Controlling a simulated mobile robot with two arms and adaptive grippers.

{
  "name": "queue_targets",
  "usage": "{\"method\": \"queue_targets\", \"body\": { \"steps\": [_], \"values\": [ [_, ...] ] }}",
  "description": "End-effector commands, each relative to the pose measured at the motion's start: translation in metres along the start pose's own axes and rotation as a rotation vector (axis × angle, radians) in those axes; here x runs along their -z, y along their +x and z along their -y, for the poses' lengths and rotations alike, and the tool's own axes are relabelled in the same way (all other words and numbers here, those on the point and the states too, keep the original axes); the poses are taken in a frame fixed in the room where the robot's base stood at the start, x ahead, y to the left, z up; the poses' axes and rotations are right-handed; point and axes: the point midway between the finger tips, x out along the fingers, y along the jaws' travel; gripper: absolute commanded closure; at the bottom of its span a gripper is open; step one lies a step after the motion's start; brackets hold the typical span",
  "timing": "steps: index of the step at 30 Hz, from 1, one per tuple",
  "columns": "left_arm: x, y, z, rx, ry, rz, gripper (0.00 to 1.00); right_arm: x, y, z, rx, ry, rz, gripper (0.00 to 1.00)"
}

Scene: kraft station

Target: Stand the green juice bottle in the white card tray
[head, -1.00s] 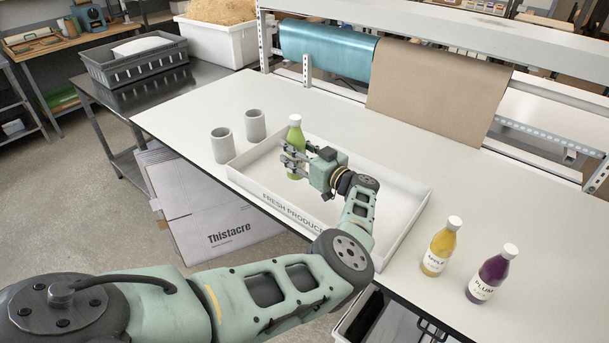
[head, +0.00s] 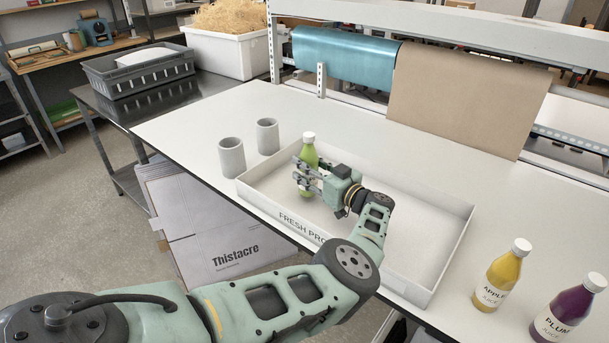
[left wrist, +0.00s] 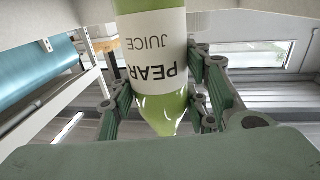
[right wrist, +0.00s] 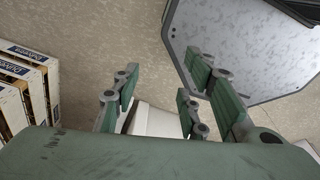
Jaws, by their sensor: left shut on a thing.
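The green juice bottle (head: 309,151) has a white cap and stands upright at the left end of the white card tray (head: 452,258). My left gripper (head: 308,176) is shut around the bottle's body. In the left wrist view the green bottle (left wrist: 152,60), with a label reading PEAR JUICE, sits between the finger pads. My right gripper (right wrist: 175,105) shows only in its wrist view. Its fingers are apart and empty, above the floor.
A yellow apple juice bottle (head: 502,277) and a purple plum juice bottle (head: 567,310) stand right of the tray. Two grey cups (head: 231,157) (head: 267,136) stand at its left end. The table behind the tray is clear up to the paper rolls (head: 462,100).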

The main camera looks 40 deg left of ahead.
Motion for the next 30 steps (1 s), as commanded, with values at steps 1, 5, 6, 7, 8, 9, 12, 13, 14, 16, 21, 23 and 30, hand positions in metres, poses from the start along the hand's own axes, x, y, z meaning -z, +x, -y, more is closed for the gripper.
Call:
{"method": "queue_targets", "body": {
  "steps": [1,5,6,7,8,9,12,13,14,16,21,23,30],
  "values": [
    [-0.011,-0.002,-0.001,0.001,-0.001,-0.003,0.99,-0.01,0.012,-0.008,-0.01,0.0,0.013,0.6],
    [-0.012,-0.004,-0.001,0.003,-0.001,-0.005,0.99,-0.022,0.013,-0.012,-0.014,0.001,0.032,0.6],
    [-0.011,-0.004,-0.001,0.003,-0.001,-0.005,0.99,-0.022,0.012,-0.009,-0.011,0.002,0.032,0.6],
    [-0.01,-0.004,-0.001,0.003,-0.001,-0.005,0.99,-0.021,0.011,-0.005,-0.007,0.004,0.03,0.6],
    [-0.01,-0.004,-0.001,0.003,-0.001,-0.005,0.99,-0.019,0.011,-0.001,-0.002,0.005,0.027,0.6],
    [-0.01,-0.004,-0.001,0.002,-0.001,-0.005,0.99,-0.015,0.011,0.004,0.004,0.006,0.022,0.6],
    [-0.012,-0.004,-0.001,0.002,0.0,-0.004,0.99,-0.004,0.013,0.016,0.017,0.008,0.004,0.6],
    [-0.013,-0.004,-0.001,0.002,0.0,-0.004,0.99,-0.001,0.014,0.017,0.019,0.007,-0.001,0.6],
    [-0.015,-0.004,-0.001,0.002,0.0,-0.004,0.99,0.001,0.016,0.018,0.02,0.006,-0.005,0.6],
    [-0.017,-0.004,-0.001,0.002,-0.001,-0.004,0.99,0.004,0.018,0.017,0.019,0.005,-0.009,0.6],
    [-0.019,-0.004,-0.001,0.002,0.0,-0.001,0.49,0.001,0.018,0.008,0.009,0.001,-0.005,0.6],
    [-0.019,-0.004,-0.001,0.002,0.001,0.0,0.44,0.0,0.018,0.006,0.007,0.0,-0.003,0.6],
    [-0.019,-0.005,-0.001,0.002,0.001,0.0,0.38,-0.002,0.018,0.005,0.005,0.001,0.001,0.6]
  ]
}}
